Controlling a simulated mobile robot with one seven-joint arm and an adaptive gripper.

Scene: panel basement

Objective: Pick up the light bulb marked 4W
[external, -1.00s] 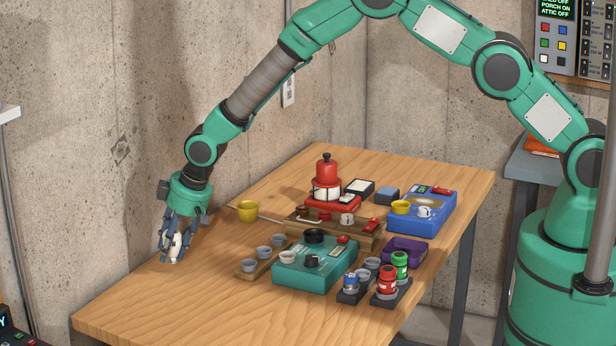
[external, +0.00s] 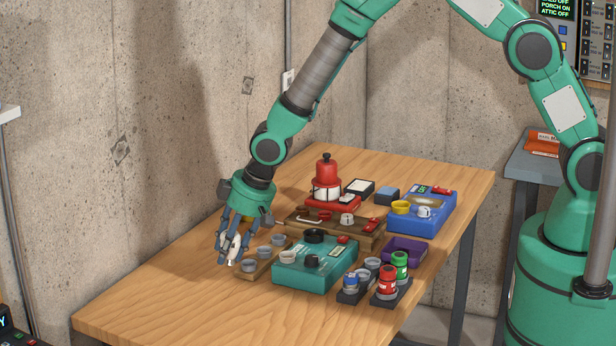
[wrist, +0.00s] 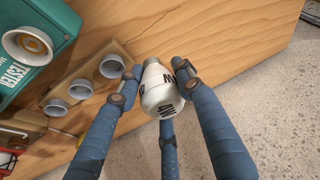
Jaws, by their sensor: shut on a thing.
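The white light bulb (wrist: 160,95) carries dark print that reads like 4W in the wrist view. My gripper (wrist: 155,88) is shut on it, with blue fingers around its sides. In the external view my gripper (external: 232,250) holds the bulb (external: 233,243) over the left part of the table, beside the wooden socket rack. The bulb's far side is hidden by the fingers. Whether it clears the tabletop is hard to tell.
A wooden rack with grey cups (external: 262,264) stands just right of my gripper. The teal tester (external: 300,274) is beyond it, with a red-topped device (external: 326,180) farther back. The table's front left (external: 150,305) is bare.

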